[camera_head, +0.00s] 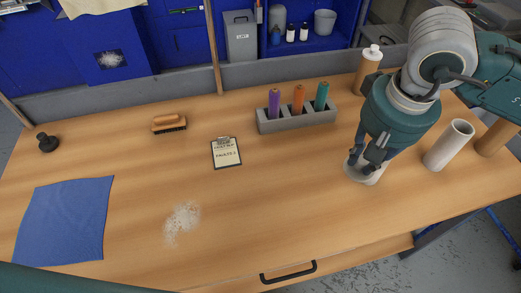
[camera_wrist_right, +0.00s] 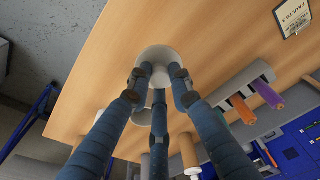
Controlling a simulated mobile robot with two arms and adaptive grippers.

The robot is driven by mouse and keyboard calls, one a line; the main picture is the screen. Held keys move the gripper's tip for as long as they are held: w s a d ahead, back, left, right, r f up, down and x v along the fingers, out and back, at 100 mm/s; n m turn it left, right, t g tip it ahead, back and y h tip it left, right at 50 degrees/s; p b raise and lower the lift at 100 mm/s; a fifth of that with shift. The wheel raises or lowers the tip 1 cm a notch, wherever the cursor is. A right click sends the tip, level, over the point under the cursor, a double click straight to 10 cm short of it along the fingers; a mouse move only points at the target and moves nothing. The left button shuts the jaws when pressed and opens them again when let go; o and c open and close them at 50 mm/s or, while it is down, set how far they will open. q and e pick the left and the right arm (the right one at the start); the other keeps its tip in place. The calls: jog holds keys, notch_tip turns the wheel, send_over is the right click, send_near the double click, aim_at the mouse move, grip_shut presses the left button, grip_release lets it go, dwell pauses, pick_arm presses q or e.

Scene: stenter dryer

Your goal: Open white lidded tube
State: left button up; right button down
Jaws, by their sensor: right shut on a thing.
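My left gripper is not in view.
An open white tube (camera_head: 449,146) and a brown tube (camera_head: 496,138) stand to the right. A brown bottle (camera_head: 367,72) and a grey rack (camera_head: 299,118) with coloured tubes stand behind. A clipboard (camera_head: 226,153), brush (camera_head: 169,122) and blue cloth (camera_head: 64,221) lie left. The front middle is mostly clear.

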jog(key=w+a+r+m, duration=0.1)
jog(key=a+r, duration=0.1)
jog(key=a, duration=0.2)
notch_tip(320, 180, up, 2)
jog(key=m, duration=0.4)
send_over(257, 176)
jog(key=shift+h, duration=0.4)
jog(key=f+p, duration=0.2)
jog(key=f, duration=0.4)
jog(key=f+p, duration=0.2)
jog(key=f, duration=0.4)
jog(key=f+p, duration=0.2)
jog(key=f, duration=0.4)
jog(key=shift+s+a+f, duration=0.1)
jog(key=shift+s+f, duration=0.2)
jog(key=shift+f, duration=0.3)
jog(key=c, duration=1.6)
grip_release()
jog(key=shift+o, duration=0.2)
